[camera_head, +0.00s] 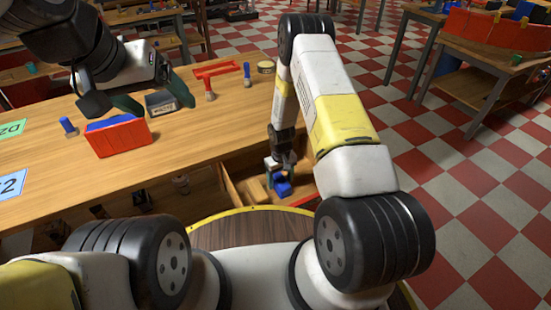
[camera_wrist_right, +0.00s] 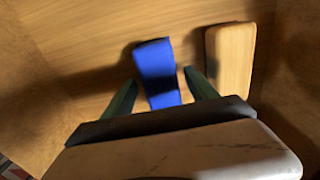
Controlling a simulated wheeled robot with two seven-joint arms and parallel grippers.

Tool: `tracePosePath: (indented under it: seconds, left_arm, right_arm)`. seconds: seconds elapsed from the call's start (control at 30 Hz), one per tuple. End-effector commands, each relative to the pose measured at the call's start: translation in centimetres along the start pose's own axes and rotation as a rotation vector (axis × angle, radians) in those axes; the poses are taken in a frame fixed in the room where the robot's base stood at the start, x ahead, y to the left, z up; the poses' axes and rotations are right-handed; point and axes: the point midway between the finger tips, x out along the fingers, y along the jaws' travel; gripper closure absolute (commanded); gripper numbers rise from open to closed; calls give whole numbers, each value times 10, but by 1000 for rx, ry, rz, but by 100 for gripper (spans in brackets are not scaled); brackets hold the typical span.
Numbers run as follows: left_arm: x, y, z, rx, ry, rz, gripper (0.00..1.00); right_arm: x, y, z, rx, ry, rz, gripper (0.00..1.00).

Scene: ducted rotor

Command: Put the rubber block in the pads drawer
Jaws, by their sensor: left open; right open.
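A blue block (camera_wrist_right: 157,73), which may be the rubber block, lies on the wooden floor of an open drawer (camera_head: 228,188). In the head view the blue block (camera_head: 283,189) shows low in the drawer, below my right gripper (camera_head: 279,166). In the right wrist view my right gripper (camera_wrist_right: 160,92) is open, its dark green fingers on either side of the blue block, with gaps visible. My left gripper (camera_head: 138,98) is open and empty above the table. I cannot read any label that names the drawer.
A pale wooden block (camera_wrist_right: 230,60) lies beside the blue block in the drawer. On the table (camera_head: 215,130) stand a red bin (camera_head: 118,138) with blue contents, a grey box (camera_head: 161,103), a red tool (camera_head: 215,70) and a tin (camera_head: 266,67). The table's front right is clear.

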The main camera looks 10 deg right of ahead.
Motion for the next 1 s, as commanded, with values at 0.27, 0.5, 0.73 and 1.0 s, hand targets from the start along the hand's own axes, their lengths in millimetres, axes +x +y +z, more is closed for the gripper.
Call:
tracePosePath:
  seconds: [0.27,0.5,0.73,1.0]
  left_arm:
    - [0,0,0,0,0,0,19]
    - [0,0,0,0,0,0,19]
    - [0,0,0,0,0,0,19]
    - [0,0,0,0,0,0,19]
  right_arm:
    - [-55,0,-2,0,6,0,33]
    - [-100,0,-1,0,3,0,33]
    - [-126,1,-2,5,10,0,33]
    - [-251,10,3,82,124,-6,33]
